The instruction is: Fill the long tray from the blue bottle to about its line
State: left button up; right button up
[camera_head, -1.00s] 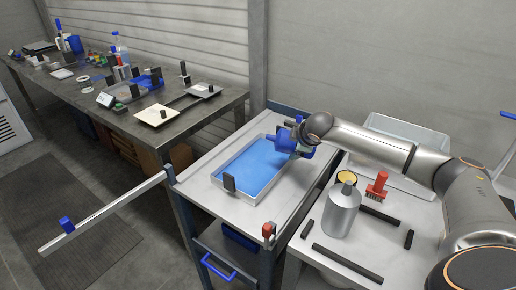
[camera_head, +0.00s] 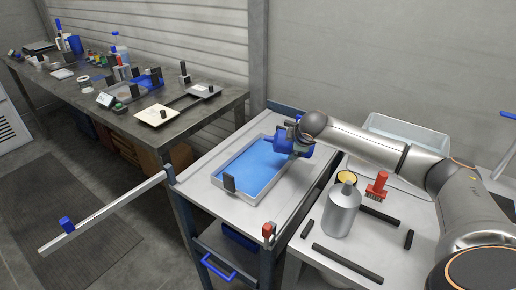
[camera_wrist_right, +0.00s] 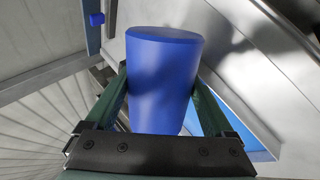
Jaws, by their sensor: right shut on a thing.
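The long tray (camera_head: 224,199) lies on the cart top, with pale walls and a bright blue surface inside it. A black upright block stands at its near left end. My right gripper (camera_head: 292,136) is at the tray's far right end, shut on the blue bottle (camera_head: 303,149). The bottle appears tilted at the tray's rim; its mouth and any stream are hidden or too small to tell. In the right wrist view the blue bottle (camera_wrist_right: 163,85) sits between the two dark green fingers. The fill line cannot be made out. My left gripper is not in view.
The long bench (camera_head: 165,130) at left holds many small items. The cart top left of the tray is clear.

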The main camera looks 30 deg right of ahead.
jog(key=shift+w+a+r+n+g+h, duration=0.1)
jog(key=shift+r+n+g+h, duration=0.55)
jog(key=shift+r+h, duration=0.55)
dwell(3.5)
